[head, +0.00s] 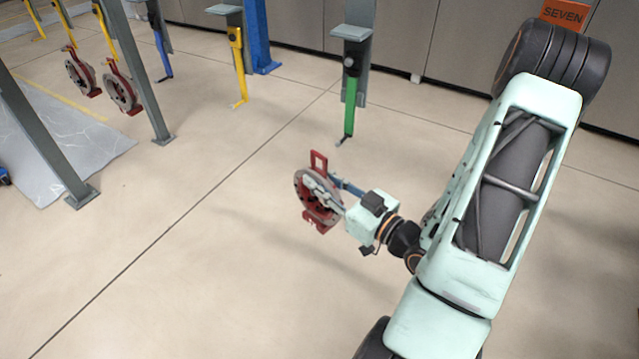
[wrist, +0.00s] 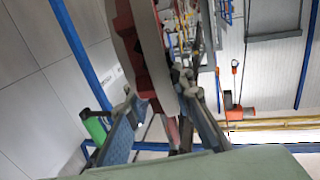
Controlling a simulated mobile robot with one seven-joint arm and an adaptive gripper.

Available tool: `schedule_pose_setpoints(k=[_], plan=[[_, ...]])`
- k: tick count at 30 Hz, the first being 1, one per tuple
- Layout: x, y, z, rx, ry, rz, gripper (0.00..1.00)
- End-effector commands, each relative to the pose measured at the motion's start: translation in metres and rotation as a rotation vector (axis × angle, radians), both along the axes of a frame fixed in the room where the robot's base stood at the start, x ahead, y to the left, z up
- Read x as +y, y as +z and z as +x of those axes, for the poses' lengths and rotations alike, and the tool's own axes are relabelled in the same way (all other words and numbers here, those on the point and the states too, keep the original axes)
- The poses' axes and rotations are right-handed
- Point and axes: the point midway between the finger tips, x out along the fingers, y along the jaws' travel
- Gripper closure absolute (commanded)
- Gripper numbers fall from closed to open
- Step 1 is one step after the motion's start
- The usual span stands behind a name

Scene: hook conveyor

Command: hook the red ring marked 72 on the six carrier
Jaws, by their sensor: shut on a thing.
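My gripper (head: 328,190) is shut on a red ring (head: 304,206) with a grey face and a red loop (head: 318,161) on top. It holds the ring upright in the air above the floor. In the wrist view the ring (wrist: 145,45) stands edge-on between the fingers of my gripper (wrist: 163,98). I cannot read a number on it. A green carrier hook (head: 350,105) hangs beyond the ring and a little to its right, apart from it and empty. I see no label reading six, so I cannot tell which carrier is six.
An empty yellow hook (head: 239,70) and a blue hook (head: 162,55) hang further left. Two other red rings (head: 122,90) hang at the far left, near a grey post (head: 145,75). An orange SEVEN sign (head: 564,13) is at top right. The floor between is clear.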

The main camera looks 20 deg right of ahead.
Motion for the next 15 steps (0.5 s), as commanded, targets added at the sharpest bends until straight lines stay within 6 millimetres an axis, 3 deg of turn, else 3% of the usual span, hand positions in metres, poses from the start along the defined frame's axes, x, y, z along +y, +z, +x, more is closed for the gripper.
schedule_pose_setpoints(k=[15], plan=[[-0.0060, -0.0021, 0.0051, -0.005, 0.003, -0.001, 1.00]])
